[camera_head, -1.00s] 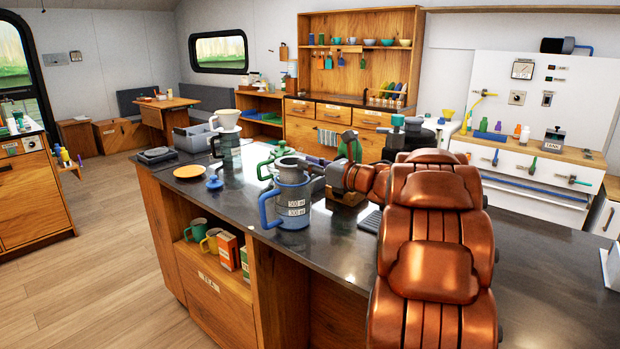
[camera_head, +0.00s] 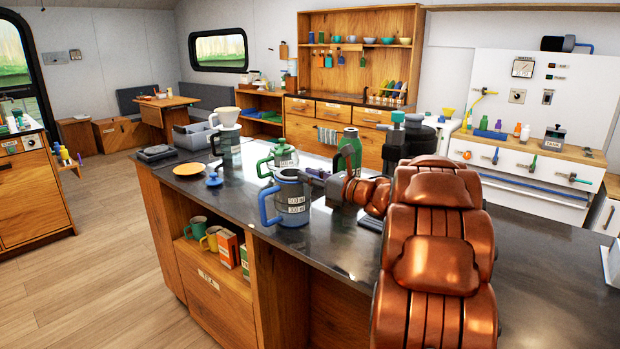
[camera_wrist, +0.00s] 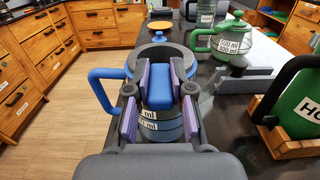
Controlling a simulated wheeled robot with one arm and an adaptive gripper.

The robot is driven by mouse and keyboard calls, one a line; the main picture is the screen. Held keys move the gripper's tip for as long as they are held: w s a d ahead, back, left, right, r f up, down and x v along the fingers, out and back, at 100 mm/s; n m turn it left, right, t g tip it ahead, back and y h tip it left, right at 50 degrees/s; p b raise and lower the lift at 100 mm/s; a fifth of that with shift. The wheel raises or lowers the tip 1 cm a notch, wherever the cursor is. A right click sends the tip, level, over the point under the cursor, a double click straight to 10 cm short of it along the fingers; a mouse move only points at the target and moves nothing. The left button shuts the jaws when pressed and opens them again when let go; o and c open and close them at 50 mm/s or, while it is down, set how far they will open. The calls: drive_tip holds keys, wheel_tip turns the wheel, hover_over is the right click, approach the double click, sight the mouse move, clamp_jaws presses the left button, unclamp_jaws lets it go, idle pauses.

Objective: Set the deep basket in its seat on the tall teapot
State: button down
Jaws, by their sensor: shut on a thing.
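The tall teapot (camera_head: 292,208), a grey vessel with a blue handle and volume labels, stands upright near the counter's front edge. It also shows in the wrist view (camera_wrist: 172,127). The deep basket (camera_head: 290,172) is at the teapot's mouth, only its grey top showing; its body is hidden. Its rim shows in the wrist view (camera_wrist: 189,58). My gripper (camera_wrist: 160,84) is shut on a blue tab, apparently the basket's grip. In the head view my gripper (camera_head: 316,178) reaches in from the right. I cannot tell whether the basket rests fully in its seat.
A green teapot (camera_head: 283,156) stands just behind. A blue-knobbed lid (camera_head: 214,181) and an orange plate (camera_head: 187,169) lie to the left. A white dripper on a vessel (camera_head: 227,118) stands farther back. A green flask (camera_head: 350,148) stands behind my arm.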

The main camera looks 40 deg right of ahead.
drive_tip(key=shift+f+b, duration=0.5)
drive_tip(key=shift+b, duration=0.3)
drive_tip(key=c, duration=1)
unclamp_jaws()
drive_tip(key=shift+f, duration=0.15)
drive_tip(key=shift+p, duration=0.3)
drive_tip(key=shift+r+p, duration=0.75)
drive_tip(key=shift+p, duration=0.45)
drive_tip(key=shift+b+v, duration=1.55)
drive_tip(key=shift+v, duration=4.45)
drive_tip(key=shift+r, duration=0.15)
